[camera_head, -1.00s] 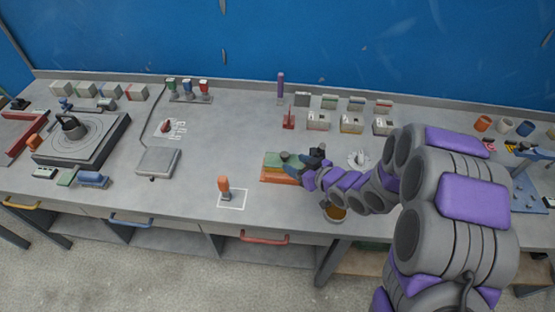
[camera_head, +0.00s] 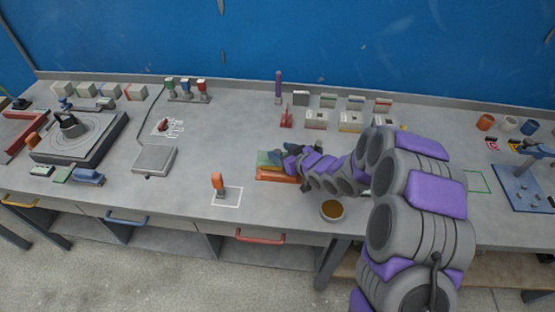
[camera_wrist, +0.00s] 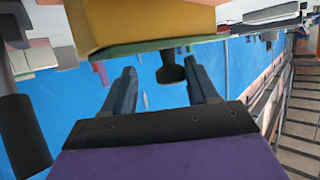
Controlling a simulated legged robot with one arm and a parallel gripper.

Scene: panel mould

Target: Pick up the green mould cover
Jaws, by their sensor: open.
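The green mould cover (camera_head: 263,158) lies on top of an orange-and-yellow mould (camera_head: 275,179) on the grey bench, in the middle of the head view. In the wrist view, which appears upside down, the green cover (camera_wrist: 150,46) shows as a thin plate against a yellow block (camera_wrist: 140,22). A dark knob (camera_wrist: 171,70) sticks out from the cover. My gripper (camera_wrist: 160,66) is open, with the knob between its two fingers near the tips and the fingers apart from it. In the head view my gripper (camera_head: 285,154) partly hides the mould and cover.
A small bowl with brown contents (camera_head: 332,210) stands near the front edge, right of the mould. An orange-handled tool (camera_head: 218,184) stands to the left by a white outlined square. Several small blocks line the back.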

